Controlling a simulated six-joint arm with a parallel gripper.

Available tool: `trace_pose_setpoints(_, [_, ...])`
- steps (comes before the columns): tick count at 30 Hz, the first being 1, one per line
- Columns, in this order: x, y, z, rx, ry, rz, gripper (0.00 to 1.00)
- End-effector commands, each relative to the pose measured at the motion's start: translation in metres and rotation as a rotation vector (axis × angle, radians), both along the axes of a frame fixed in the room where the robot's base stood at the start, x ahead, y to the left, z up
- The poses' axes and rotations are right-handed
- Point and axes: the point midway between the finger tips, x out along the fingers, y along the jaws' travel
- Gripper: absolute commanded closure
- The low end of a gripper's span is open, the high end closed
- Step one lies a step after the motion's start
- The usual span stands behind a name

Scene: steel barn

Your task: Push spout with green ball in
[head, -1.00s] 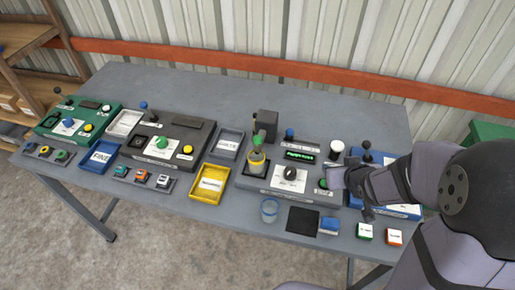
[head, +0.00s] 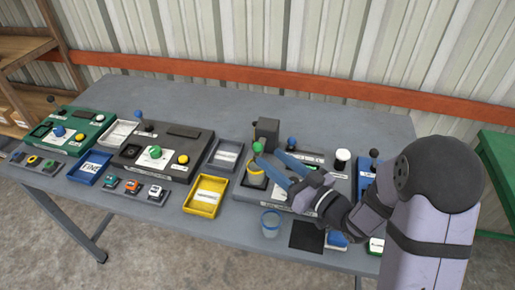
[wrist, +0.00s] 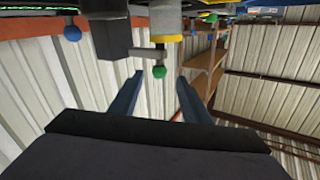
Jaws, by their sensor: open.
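The green ball (head: 258,147) sits at the end of the spout fitting on the grey device (head: 240,201), above a yellow-rimmed cup (head: 255,181). In the wrist view, which is upside down, the green ball (wrist: 159,71) shows at the end of a short grey stem (wrist: 159,54). My gripper (head: 267,157) is open, with its two blue fingers pointing left towards the ball. In the wrist view my gripper (wrist: 158,80) has the ball centred between its fingertips and just beyond them. I see no contact. My wrist hides much of the device's right side.
A black block (head: 266,131) stands behind the spout. A blue ball knob (head: 292,142) and a white knob (head: 343,155) are close by on the right. A glass (head: 270,224) stands in front. A yellow tray (head: 207,196) lies left. The table's back is clear.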

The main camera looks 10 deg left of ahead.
Motion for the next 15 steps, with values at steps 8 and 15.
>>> trace_pose_setpoints(8, [0.015, 0.025, 0.001, -0.001, 0.001, 0.003, 0.57])
trace_pose_setpoints(15, [0.032, 0.048, 0.001, -0.002, 0.000, 0.001, 0.57])
